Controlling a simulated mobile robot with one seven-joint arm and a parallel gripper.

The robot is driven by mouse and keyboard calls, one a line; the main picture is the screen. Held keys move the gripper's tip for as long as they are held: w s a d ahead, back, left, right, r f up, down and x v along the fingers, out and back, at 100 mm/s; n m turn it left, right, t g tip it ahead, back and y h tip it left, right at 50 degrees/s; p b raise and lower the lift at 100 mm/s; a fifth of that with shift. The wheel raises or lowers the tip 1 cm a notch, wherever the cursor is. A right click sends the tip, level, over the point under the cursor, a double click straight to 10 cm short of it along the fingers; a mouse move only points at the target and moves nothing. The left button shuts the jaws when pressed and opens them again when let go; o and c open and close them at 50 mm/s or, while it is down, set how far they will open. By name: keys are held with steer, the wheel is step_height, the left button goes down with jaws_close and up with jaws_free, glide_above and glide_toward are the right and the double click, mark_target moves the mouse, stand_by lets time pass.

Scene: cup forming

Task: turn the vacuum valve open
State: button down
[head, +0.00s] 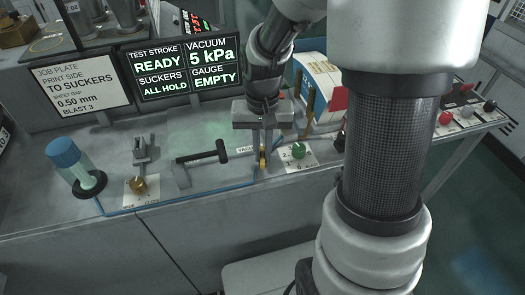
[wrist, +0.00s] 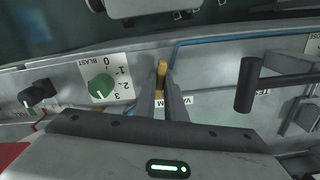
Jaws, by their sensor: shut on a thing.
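The vacuum valve's brass lever (head: 262,161) is at the front edge of the bench, beside a partly hidden label starting "VAC". My gripper (head: 262,147) points down over it. In the wrist view the lever (wrist: 162,68) is between the two fingertips of my gripper (wrist: 162,90), which is shut on it. The lever looks roughly in line with the fingers; its lower part is hidden. The display (head: 188,67) reads vacuum 5 kPa, test stroke ready, suckers all hold, gauge empty.
A green blast knob (head: 298,151) stands close right of the valve. A black T-handle (head: 203,153) is to its left. A blue hose (head: 180,200) runs along the front edge.

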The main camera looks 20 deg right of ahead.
mark_target(263, 155)
steer(key=m, duration=0.3)
steer(key=shift+m, duration=0.3)
steer(key=m, duration=0.3)
steer(key=shift+m, duration=0.3)
steer(key=m+p, duration=0.1)
steer(key=m, duration=0.3)
steer(key=shift+r, duration=0.1)
steer(key=shift+m+p, duration=0.65)
steer(key=shift+m, duration=1.05)
steer(key=c, duration=1.8)
jaws_free()
step_height(263, 155, up, 17)
steer(key=shift+r+p, duration=0.15)
steer(key=shift+p, duration=0.7)
